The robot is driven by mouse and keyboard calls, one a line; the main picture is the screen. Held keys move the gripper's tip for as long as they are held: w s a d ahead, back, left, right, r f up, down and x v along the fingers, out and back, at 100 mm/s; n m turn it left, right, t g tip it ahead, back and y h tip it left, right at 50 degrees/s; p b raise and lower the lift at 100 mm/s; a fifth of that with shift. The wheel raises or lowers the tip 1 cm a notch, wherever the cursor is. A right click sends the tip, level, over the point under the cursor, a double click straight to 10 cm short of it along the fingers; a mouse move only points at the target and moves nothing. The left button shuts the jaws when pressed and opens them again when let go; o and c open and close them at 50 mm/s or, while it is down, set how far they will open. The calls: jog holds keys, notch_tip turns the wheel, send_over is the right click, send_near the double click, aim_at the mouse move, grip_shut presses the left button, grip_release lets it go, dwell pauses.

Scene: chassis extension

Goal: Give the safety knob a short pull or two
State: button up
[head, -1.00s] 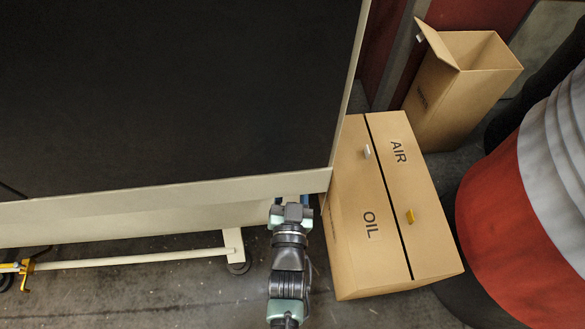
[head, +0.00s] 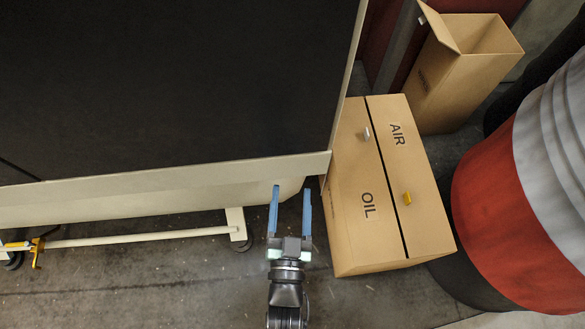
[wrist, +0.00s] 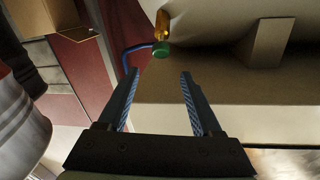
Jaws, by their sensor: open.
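In the wrist view, a small round green knob (wrist: 161,48) sits on the end of an amber-yellow fitting (wrist: 162,22), with a blue hose beside it. It looks like the safety knob, but I cannot be sure. In the head view it does not show. My gripper (head: 291,195) is open and empty, its two blue fingers pointing towards the lower edge of the pale panel (head: 170,177). In the wrist view my gripper (wrist: 160,76) has the green knob beyond its fingertips, roughly centred between them and apart from both.
A closed cardboard box (head: 345,235) marked AIR and OIL stands close to the right of my gripper. An open box (head: 460,85) stands behind it, and a red and white barrel (head: 500,200) at the right. A pale bar with a yellow fitting (head: 38,252) lies at lower left.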

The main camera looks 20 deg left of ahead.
jog(key=shift+v, duration=1.35)
